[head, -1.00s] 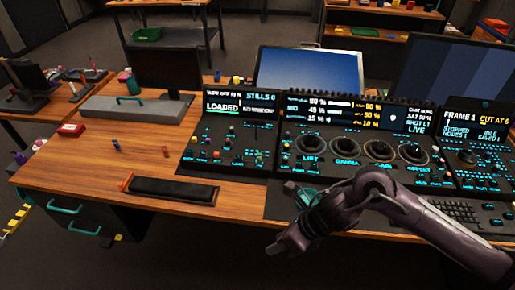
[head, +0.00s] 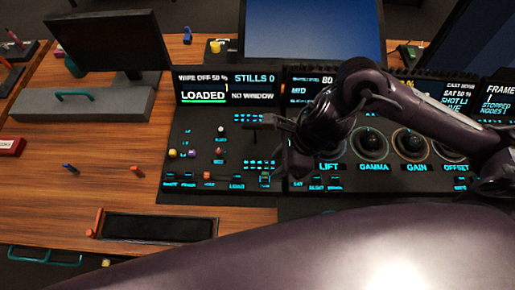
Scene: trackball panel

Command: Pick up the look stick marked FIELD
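No marking that clearly reads FIELD can be made out on any stick. A small blue stick (head: 70,168) and a small orange stick (head: 137,171) are on the bare wood left of the panel. Small coloured pieces, among them a red-orange one (head: 208,176), stand on the left panel section (head: 190,140), with labels too small to read. My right gripper (head: 262,122) is over the right part of that section, pointing left, apart from both sticks on the wood. Its finger opening is not clear. My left gripper is out of view.
A black padded rest (head: 160,228) lies at the desk's front edge. A grey box with a teal handle (head: 75,96) and a dark monitor (head: 108,42) stand at the back left. Trackballs (head: 370,145) fill the panel to the right. The wood around the two sticks is clear.

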